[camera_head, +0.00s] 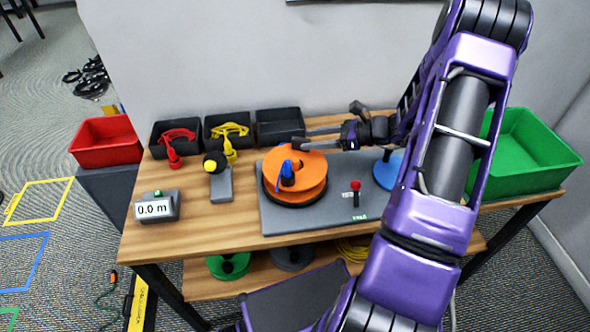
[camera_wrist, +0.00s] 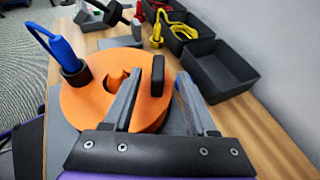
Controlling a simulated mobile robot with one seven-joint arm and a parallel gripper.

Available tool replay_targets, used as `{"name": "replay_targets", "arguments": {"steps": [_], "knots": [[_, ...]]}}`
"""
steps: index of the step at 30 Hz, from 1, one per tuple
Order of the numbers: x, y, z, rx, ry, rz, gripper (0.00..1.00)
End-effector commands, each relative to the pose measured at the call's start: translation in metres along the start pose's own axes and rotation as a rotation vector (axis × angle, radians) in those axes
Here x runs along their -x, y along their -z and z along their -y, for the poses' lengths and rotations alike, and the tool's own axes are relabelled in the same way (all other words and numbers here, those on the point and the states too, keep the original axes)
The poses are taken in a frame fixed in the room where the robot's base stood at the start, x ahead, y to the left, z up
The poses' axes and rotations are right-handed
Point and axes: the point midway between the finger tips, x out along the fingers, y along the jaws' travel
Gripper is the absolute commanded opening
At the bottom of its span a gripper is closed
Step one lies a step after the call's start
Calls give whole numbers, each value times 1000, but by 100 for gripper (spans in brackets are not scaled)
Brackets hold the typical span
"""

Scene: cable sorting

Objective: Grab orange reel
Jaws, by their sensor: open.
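The orange reel (camera_head: 312,170) lies flat on a grey board on the table. A blue plug (camera_head: 286,172) stands in a black holder on its near left part. In the wrist view the reel (camera_wrist: 85,105) fills the middle, with the blue plug (camera_wrist: 62,50) at upper left. My gripper (camera_head: 306,140) is at the reel's far edge, reaching in from the right. Its fingers (camera_wrist: 160,85) are spread, with a small black upright piece (camera_wrist: 157,75) showing between them near the reel's rim. Whether they touch it I cannot tell.
Black bins (camera_head: 280,127) with red and yellow cables stand behind, one empty. A red bin (camera_head: 106,142) is left, a green bin (camera_head: 535,150) right. A blue reel (camera_head: 387,172) and a red-knobbed lever (camera_head: 356,190) share the board (camera_head: 335,212). A meter (camera_head: 157,207) sits front left.

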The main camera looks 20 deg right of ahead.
Motion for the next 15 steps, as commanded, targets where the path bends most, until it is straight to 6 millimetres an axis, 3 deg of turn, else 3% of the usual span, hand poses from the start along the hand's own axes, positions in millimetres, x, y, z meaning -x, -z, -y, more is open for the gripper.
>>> {"name": "replay_targets", "arguments": {"steps": [8, 15], "knots": [[-17, 0, 0, 1, 0, -1, 57], [-51, -1, -3, 0, -2, 1, 57]]}}
